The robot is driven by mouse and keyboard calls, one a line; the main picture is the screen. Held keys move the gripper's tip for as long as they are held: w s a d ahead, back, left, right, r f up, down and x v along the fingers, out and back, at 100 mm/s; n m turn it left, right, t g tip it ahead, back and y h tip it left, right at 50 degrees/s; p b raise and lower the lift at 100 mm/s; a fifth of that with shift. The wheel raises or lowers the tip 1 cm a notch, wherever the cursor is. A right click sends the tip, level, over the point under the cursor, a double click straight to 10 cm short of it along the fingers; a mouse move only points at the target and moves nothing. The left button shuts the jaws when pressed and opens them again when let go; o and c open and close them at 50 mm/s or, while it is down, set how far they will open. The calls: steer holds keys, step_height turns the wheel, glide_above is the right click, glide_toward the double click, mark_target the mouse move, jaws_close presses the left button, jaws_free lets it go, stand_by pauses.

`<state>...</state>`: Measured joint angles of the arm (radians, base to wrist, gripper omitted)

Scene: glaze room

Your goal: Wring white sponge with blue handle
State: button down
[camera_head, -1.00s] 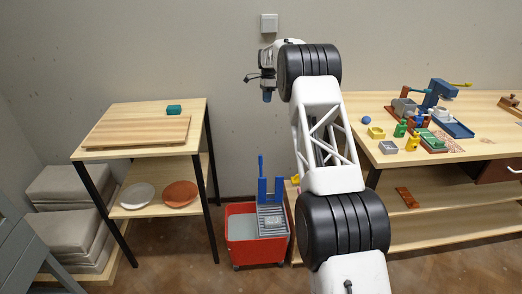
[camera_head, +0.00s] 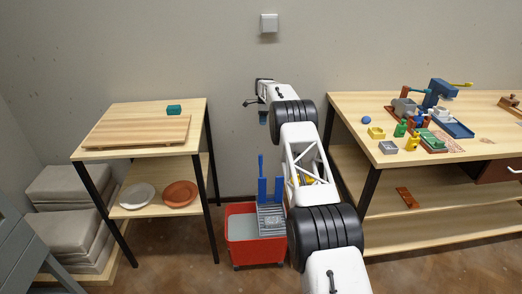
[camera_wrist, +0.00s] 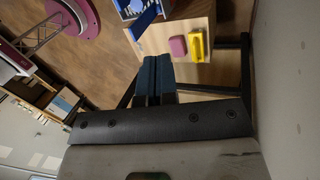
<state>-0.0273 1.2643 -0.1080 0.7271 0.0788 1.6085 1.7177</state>
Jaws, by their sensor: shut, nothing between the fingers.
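A red bucket (camera_head: 254,250) with grey contents stands on the floor between the two tables. A grey slatted wringer (camera_head: 271,219) with blue uprights sits on its right side, and a tall blue handle (camera_head: 261,168) rises at its left. I cannot clearly make out a white sponge; it may be inside the wringer. My gripper (camera_head: 263,118) has dark blue fingers pointing down and hangs well above the wringer, near the wall. In the wrist view its fingers (camera_wrist: 154,64) are together and empty. A blue-and-white part, perhaps of the wringer, shows at that view's top edge.
The left table (camera_head: 90,152) carries a board and a teal block. The right table (camera_head: 480,145) holds several small items. The wall is close behind my gripper.

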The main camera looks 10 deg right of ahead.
steer(key=shift+m, duration=0.4)
steer(key=shift+w+a+f, duration=0.1)
steer(key=shift+w+f, duration=0.1)
steer(key=shift+f, duration=0.85)
steer(key=shift+w+f, duration=0.2)
steer(key=shift+f, duration=0.8)
steer(key=shift+f, duration=0.1)
steer(key=s+a+f, duration=0.1)
steer(key=s+f, duration=0.6)
steer(key=f, duration=0.2)
steer(key=shift+s+a, duration=0.25)
steer(key=shift+f, duration=0.1)
steer(key=shift+s, duration=0.15)
